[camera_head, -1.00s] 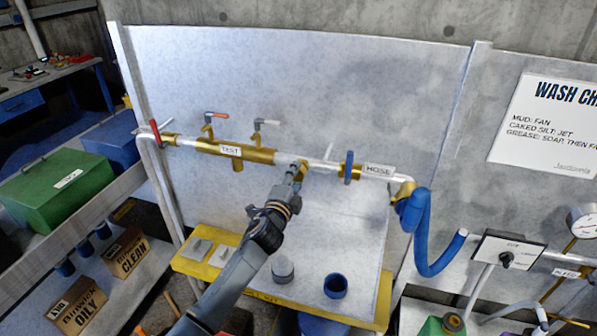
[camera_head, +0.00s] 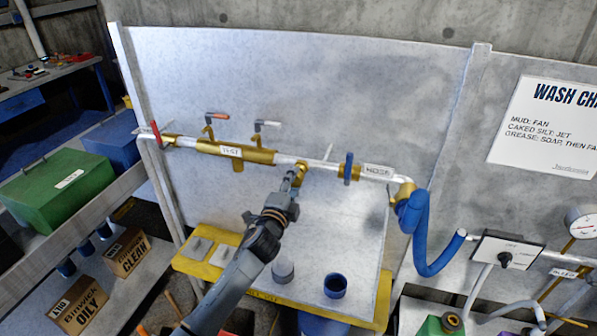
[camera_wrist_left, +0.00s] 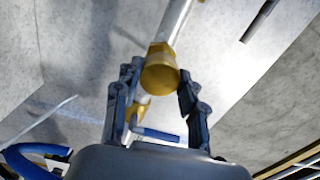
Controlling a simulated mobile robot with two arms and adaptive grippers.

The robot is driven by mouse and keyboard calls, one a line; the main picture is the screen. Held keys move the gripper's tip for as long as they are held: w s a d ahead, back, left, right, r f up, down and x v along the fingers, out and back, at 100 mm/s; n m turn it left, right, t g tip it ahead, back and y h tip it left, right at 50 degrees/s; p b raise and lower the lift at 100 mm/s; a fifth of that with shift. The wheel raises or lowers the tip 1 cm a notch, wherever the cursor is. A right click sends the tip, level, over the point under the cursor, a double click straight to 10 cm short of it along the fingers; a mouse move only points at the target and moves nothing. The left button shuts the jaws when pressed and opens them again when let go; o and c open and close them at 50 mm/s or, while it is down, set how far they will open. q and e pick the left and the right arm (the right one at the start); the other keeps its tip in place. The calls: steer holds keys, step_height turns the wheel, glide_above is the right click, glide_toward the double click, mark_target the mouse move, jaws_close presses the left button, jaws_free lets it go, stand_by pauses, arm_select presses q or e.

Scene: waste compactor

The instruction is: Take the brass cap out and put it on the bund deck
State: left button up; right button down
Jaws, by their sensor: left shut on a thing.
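The brass cap (camera_wrist_left: 161,76) shows in the left wrist view as a round gold face at the end of a pale pipe. My left gripper (camera_wrist_left: 158,88) is shut on it, with one finger at each side. I cannot tell whether the cap is free of the pipe. My right gripper is not in view.
A grey cup (camera_head: 283,271) and a blue cup (camera_head: 335,286) stand on the deck, with pale pads (camera_head: 221,256) at its left. The pipe line carries levers and a blue wheel (camera_head: 348,168). A blue hose (camera_head: 420,240) hangs at the right.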

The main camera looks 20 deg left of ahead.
arm_select(q)
steer(key=shift+s+a+p, duration=0.1)
steer(key=shift+s+p, duration=0.2)
steer(key=shift+s, duration=1.15)
